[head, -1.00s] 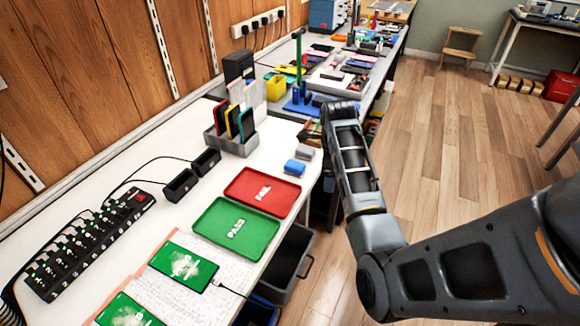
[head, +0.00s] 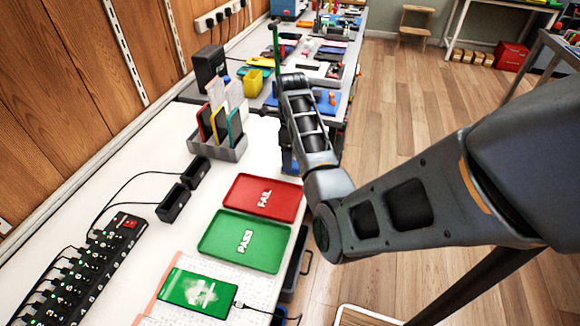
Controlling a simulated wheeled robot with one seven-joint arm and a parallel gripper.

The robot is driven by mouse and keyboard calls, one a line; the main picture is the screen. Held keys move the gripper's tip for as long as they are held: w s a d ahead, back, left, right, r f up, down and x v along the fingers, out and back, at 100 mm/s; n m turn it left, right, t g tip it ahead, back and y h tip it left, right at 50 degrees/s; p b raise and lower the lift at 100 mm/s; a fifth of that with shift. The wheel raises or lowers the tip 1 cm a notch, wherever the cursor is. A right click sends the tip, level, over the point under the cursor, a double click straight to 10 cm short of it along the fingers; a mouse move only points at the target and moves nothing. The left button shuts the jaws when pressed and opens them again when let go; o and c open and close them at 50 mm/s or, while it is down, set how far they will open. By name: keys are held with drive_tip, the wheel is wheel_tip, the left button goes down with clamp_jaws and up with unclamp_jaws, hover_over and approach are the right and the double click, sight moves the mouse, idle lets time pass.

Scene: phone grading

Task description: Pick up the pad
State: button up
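My arm reaches in from the right, and its far end (head: 292,82) hangs over the bench's right side. My gripper's fingers do not show; they are out of sight behind the arm. No pad shows clearly. A small blue patch (head: 288,160) peeks out at the left edge of my arm, just beyond the red tray; I cannot tell whether it is a pad. The grey block seen earlier beside a blue one is hidden.
The red FAIL tray (head: 263,180) and green PASS tray (head: 215,238) lie empty near the bench edge. A grey rack (head: 222,152) holds several phones. A phone (head: 200,291) lies in front. A power strip (head: 100,262) and two black blocks (head: 174,203) stand left.

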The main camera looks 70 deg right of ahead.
drive_tip(key=shift+s+f+p, duration=0.1)
drive_tip(key=shift+f+p, duration=0.2)
drive_tip(key=shift+f, duration=2.1)
drive_tip(key=shift+c, duration=0.3)
drive_tip(key=c, duration=1)
drive_tip(key=shift+c, duration=0.2)
drive_tip(key=shift+r, duration=0.1)
